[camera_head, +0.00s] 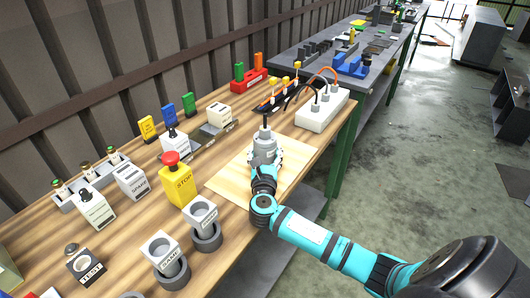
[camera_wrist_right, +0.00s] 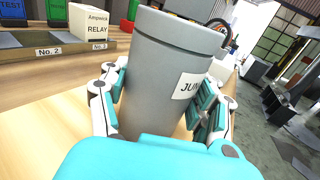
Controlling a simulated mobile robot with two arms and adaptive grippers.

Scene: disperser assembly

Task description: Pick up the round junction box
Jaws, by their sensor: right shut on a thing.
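The round junction box is a grey cylinder with a lid and a white label reading "JU…". It fills the middle of the right wrist view (camera_wrist_right: 168,75) and shows in the head view (camera_head: 264,146) over the pale wooden board (camera_head: 226,180). My right gripper (camera_wrist_right: 160,110) has its fingers on both sides of the box and is shut on it. In the head view the wrist hides the lower part of the box. The box looks slightly tilted in the wrist view; I cannot tell whether it touches the board. My left gripper is not in view.
A yellow stop button box (camera_head: 177,184) stands left of the board. A white box with cables (camera_head: 322,108) stands to the right at the back. Grey round holders (camera_head: 205,236) stand near the front edge. A white relay box (camera_wrist_right: 92,24) stands behind.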

